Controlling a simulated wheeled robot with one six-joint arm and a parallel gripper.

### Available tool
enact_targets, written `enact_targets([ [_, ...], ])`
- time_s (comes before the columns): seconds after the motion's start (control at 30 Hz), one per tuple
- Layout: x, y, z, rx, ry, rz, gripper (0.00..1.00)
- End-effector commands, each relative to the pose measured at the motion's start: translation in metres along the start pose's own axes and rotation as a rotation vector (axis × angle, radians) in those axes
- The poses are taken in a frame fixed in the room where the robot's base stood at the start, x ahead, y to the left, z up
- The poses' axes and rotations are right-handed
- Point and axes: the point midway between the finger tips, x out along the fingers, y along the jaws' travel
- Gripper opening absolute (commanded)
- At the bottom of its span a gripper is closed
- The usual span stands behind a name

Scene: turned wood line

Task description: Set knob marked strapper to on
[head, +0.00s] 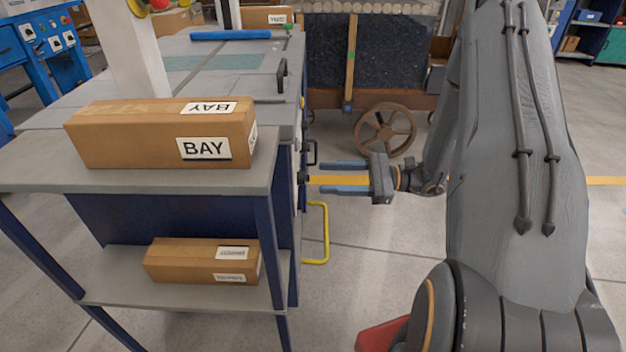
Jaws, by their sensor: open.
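My gripper (323,178) is right of the grey-topped table, its two blue fingers pointing left and spread apart. No object is held between them; a yellow floor line shows through the gap. A small dark knob (303,178) stands out from the side of the blue-and-grey bench, just left of the fingertips and about level with the gap. Its side panel is seen nearly edge-on, so I cannot read a label or tell the knob's setting. I cannot tell whether this is the knob marked strapper.
A black handle (312,154) and a yellow handle (318,234) stick out near the knob. A carton marked BAY (120,140) lies on the table, another carton (195,262) on its shelf. A wheeled cart (386,130) stands behind. Floor right of the bench is open.

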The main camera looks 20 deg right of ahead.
Motion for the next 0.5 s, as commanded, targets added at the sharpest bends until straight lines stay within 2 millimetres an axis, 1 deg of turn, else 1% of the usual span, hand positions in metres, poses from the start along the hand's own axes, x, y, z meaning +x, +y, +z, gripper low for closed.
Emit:
enact_targets([
  [0.03,0.009,0.001,0.000,0.000,-0.001,0.004,0.46],
  [0.2,0.034,0.001,0.000,-0.001,-0.001,0.004,0.46],
  [0.33,0.045,0.001,0.000,-0.002,0.000,0.003,0.46],
  [0.5,0.049,0.001,0.000,-0.001,0.001,0.003,0.46],
])
